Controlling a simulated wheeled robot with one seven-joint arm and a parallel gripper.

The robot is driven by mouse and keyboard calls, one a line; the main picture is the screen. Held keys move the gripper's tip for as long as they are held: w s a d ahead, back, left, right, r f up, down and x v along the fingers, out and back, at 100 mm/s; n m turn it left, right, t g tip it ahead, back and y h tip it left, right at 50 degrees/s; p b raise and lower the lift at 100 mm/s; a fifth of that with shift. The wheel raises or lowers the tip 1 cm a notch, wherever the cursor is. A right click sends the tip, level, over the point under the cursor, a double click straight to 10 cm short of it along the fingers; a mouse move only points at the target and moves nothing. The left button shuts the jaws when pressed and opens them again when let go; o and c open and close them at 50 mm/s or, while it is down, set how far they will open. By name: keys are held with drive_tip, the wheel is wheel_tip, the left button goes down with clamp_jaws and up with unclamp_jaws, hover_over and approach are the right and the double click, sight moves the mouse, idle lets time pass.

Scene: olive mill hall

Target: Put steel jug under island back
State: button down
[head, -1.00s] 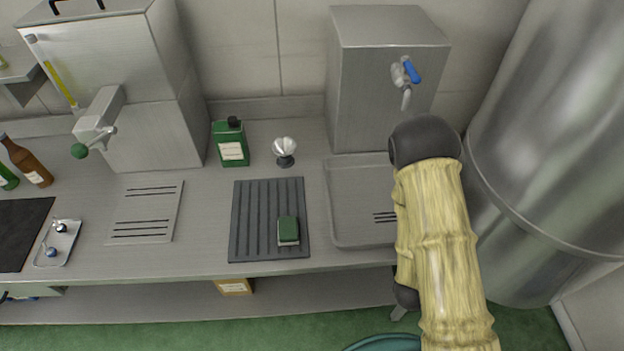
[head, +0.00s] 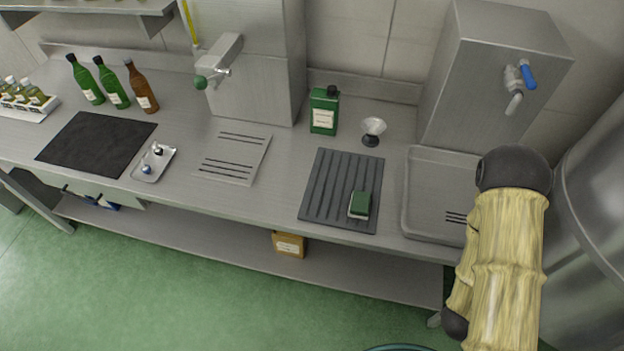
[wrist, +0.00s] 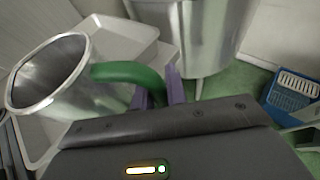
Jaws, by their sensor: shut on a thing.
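The steel jug (wrist: 85,95) shows in the wrist view at the left, an open-topped steel vessel with a green handle (wrist: 128,73). My gripper (wrist: 160,88) has its purple fingers shut on the green handle, and the jug is held up, tilted in that picture. In the head view my sleeved arm at the right hides the gripper and jug. The steel counter, perhaps the island's back side, has a lower shelf (head: 190,232) under it; I cannot tell which part the task means.
On the counter stand a green canister (head: 324,112), a small funnel-like cup (head: 373,130), a ribbed mat (head: 325,190) with a sponge (head: 360,205), a sink tray (head: 425,220) and bottles (head: 112,85). A box (head: 289,244) sits on the shelf. Green floor is open at front left.

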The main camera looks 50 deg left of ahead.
drive_tip(key=d+f+n+y+b, duration=0.1)
drive_tip(key=d+f, duration=0.1)
drive_tip(key=f, duration=0.5)
drive_tip(key=d+f+n+y+b, duration=0.1)
drive_tip(key=d+f+y, duration=0.1)
drive_tip(key=f, duration=0.6)
drive_tip(key=shift+w+d+f+t, duration=0.25)
drive_tip(key=shift+w+d, duration=0.2)
drive_tip(key=shift+d, duration=0.3)
drive_tip(key=shift+n, duration=0.3)
